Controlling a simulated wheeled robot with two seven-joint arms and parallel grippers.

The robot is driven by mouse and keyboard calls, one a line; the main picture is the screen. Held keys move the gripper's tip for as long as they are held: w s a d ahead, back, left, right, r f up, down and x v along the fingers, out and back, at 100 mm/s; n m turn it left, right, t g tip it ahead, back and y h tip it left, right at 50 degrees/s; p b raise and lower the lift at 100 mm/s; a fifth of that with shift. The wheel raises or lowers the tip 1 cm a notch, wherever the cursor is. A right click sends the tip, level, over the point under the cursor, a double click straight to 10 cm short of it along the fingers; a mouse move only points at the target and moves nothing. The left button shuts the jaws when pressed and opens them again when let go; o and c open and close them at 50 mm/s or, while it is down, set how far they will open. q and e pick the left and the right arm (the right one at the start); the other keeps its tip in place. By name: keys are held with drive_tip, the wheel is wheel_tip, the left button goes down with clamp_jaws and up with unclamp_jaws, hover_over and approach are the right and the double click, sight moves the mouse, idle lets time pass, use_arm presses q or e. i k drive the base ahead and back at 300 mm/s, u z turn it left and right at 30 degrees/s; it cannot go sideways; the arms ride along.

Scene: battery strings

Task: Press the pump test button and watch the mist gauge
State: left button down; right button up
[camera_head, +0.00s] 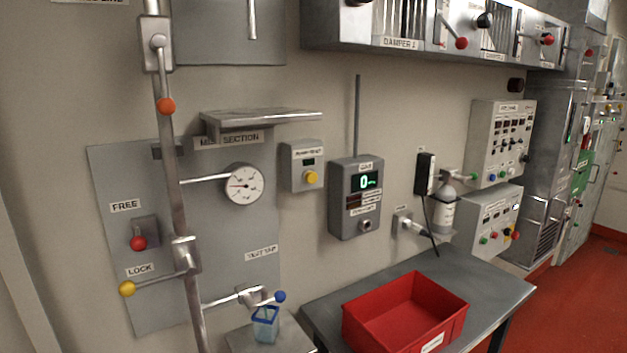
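A small grey box (301,165) on the wall carries a yellow round button (311,177) below a small dark display; its label looks like "PUMP TEST" but is hard to read. To its left, a round white dial gauge (244,184) sits on a pipe in front of the grey panel labelled "MIST SECTION" (229,139). Its needle is dark and its scale is too small to read. Neither of my grippers is in view, and nothing covers the button or the dial.
A metal shelf (260,118) juts out above the dial. A grey meter (355,198) with a green "0" stands right of the button box. A vertical pipe with levers runs at left. A red bin (405,312) sits on the bench (497,287).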

sight(311, 178)
drive_tip(key=z, duration=0.25)
drive_tip(key=k, duration=0.7)
drive_tip(key=z, duration=0.65)
drive_tip(key=k, duration=0.65)
drive_tip(key=z, duration=0.8)
drive_tip(key=i, duration=1.15)
drive_tip(key=u, duration=0.35)
drive_tip(key=i, duration=0.9)
drive_tip(key=u, duration=1.2)
drive_tip(key=i, duration=0.2)
drive_tip(key=u, duration=0.2)
